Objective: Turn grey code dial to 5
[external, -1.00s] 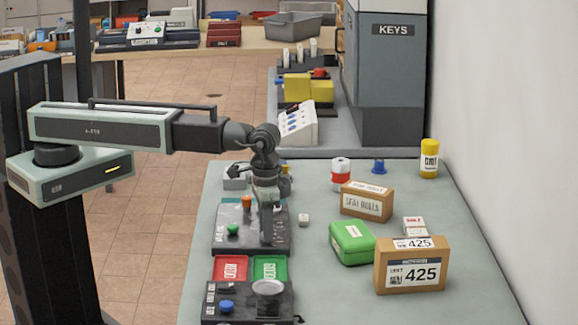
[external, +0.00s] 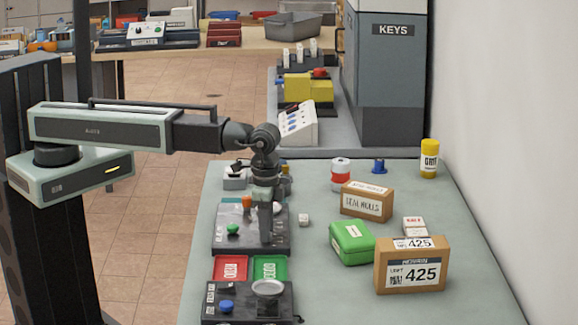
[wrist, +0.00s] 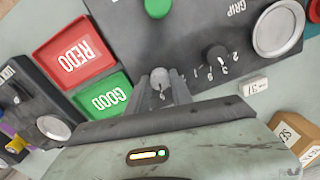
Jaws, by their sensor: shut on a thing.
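The grey code dial (wrist: 160,76) shows in the wrist view as a small round grey knob at the edge of a dark panel (wrist: 195,25). My gripper (wrist: 161,90) is shut on this dial, with a finger on each side. The dial's pointer and scale are mostly hidden by the fingers, so I cannot tell its setting. In the external view my gripper (external: 266,238) points down over the right side of the dark panel (external: 226,247), and the dial is hidden behind it.
A black numbered dial (wrist: 217,57) and a green knob (wrist: 157,8) are on the same panel. Red REDO (external: 231,268) and green GOOD (external: 269,268) trays lie in front. A green case (external: 351,243) and cartons (external: 411,270) stand right, with some bare table between.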

